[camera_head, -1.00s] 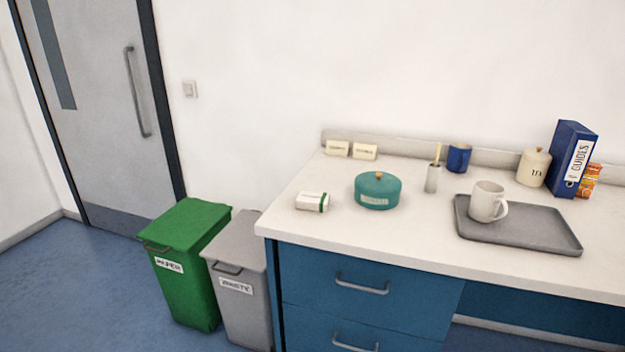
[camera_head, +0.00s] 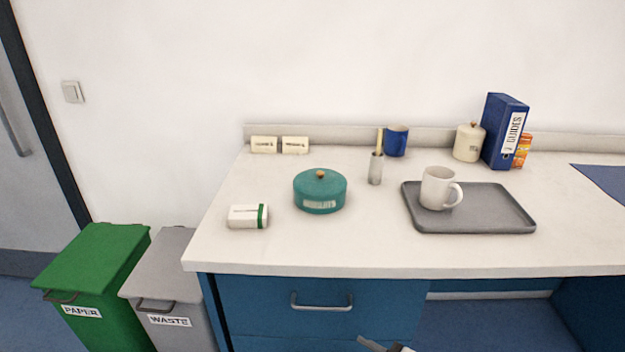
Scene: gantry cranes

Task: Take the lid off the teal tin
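The teal tin (camera_head: 320,194) stands upright on the white counter, left of the grey tray. Its teal lid (camera_head: 320,182) is on it, with a small orange-brown knob on top. A pale label is on the tin's front. A small dark tip, apparently of my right gripper (camera_head: 374,344), shows at the bottom edge, below and in front of the counter and well apart from the tin. Most of that gripper is cut off, so its opening cannot be told. My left gripper is not in view.
A white and green box (camera_head: 248,216) lies left of the tin. A grey pot with a stick (camera_head: 376,168) and a blue cup (camera_head: 396,141) stand behind right. The grey tray (camera_head: 490,222) holds a white mug (camera_head: 437,188). The counter (camera_head: 340,245) is clear in front of the tin.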

